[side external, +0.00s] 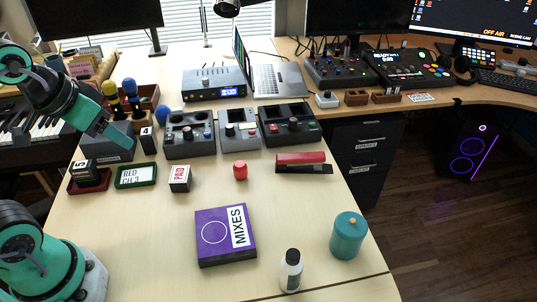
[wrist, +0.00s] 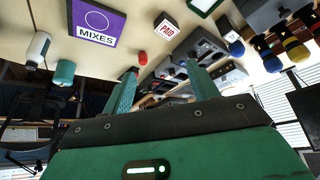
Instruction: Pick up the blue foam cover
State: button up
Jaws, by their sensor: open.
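The blue foam cover (side external: 162,116) is a rounded blue piece at the back left of the desk, beside the reddish crate of microphones. A rounded blue shape that looks like it shows in the upper right of the wrist view (wrist: 236,48). My gripper (side external: 125,149) is raised over the left side of the desk, in front of and left of the foam cover, apart from it. In the wrist view my gripper's two teal fingers (wrist: 161,68) stand apart with nothing held between them.
A reddish crate (side external: 149,93) holds microphones with coloured covers. Control boxes (side external: 189,146) stand right of the foam cover. A PAID block (side external: 180,178), a red knob-like piece (side external: 240,170) and a purple MIXES box (side external: 226,236) are nearer. The desk between these is clear.

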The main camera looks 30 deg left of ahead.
jog(key=w+a+r+n+g, duration=0.1)
jog(key=w+a+r+n, duration=0.15)
jog(key=w, duration=0.25)
jog(key=w+a+r+n, duration=0.1)
jog(key=w+a+n, duration=0.1)
jog(key=w+n, duration=0.15)
jog(key=n+g, duration=0.4)
jog(key=n, duration=1)
send_over(161, 106)
notch_tip(161, 106, down, 15)
jog(key=shift+r, duration=0.15)
jog(key=shift+f, duration=3.4)
jog(key=shift+f, duration=0.1)
